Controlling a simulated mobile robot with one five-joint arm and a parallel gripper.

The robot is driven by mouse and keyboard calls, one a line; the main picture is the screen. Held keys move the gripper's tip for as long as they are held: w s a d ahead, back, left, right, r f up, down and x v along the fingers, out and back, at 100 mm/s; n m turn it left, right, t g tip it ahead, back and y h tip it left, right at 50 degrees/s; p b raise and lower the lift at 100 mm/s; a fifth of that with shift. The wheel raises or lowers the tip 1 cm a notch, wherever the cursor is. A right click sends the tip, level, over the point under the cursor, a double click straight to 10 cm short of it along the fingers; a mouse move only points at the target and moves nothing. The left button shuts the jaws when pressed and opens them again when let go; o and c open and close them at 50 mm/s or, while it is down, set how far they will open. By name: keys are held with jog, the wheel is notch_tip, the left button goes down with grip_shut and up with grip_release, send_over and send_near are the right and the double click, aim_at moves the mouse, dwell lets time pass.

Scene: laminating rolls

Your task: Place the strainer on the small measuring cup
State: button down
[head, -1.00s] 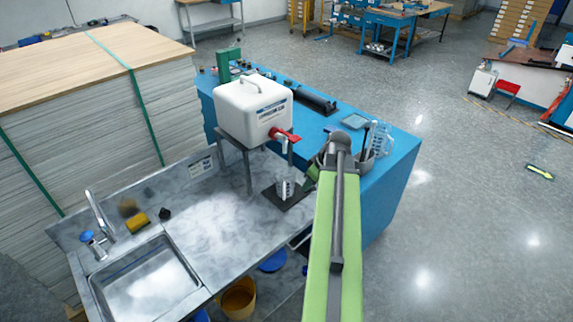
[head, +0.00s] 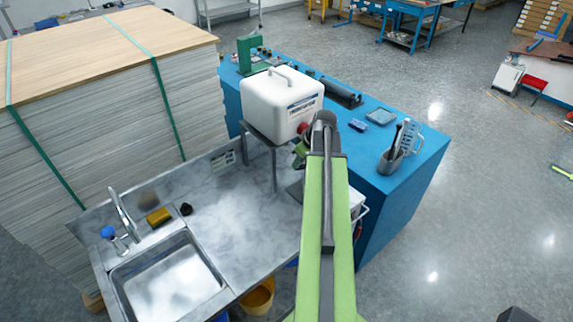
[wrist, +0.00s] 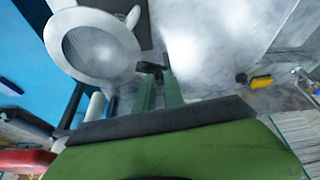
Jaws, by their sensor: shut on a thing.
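The strainer (wrist: 96,47) shows in the wrist view as a round, pale-rimmed bowl with grey mesh, beyond my fingertips at the upper left. My gripper (wrist: 158,78) is shut on its short dark handle (wrist: 149,67). In the head view my arm hides the strainer and most of my gripper; a green part of it shows near the tap. The small measuring cup is hidden behind my arm in the head view. A small pale shape shows behind the strainer's rim in the wrist view; I cannot tell whether it is the cup.
A white water container (head: 282,105) with a red tap stands on a metal stand close to my gripper. A sink (head: 165,278) and a yellow sponge (head: 158,216) are at the left. A tool holder (head: 390,160) and a clear jug (head: 410,137) stand on the blue bench.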

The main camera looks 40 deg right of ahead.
jog(key=shift+w+f+b, duration=0.15)
jog(key=shift+f+b, duration=1.75)
jog(key=shift+b, duration=0.05)
jog(key=shift+a+r, duration=0.2)
jog(key=shift+f, duration=0.1)
jog(key=c, duration=1.4)
grip_release()
jog(key=shift+c, duration=0.2)
jog(key=p+v, duration=1.1)
jog(key=v, duration=0.1)
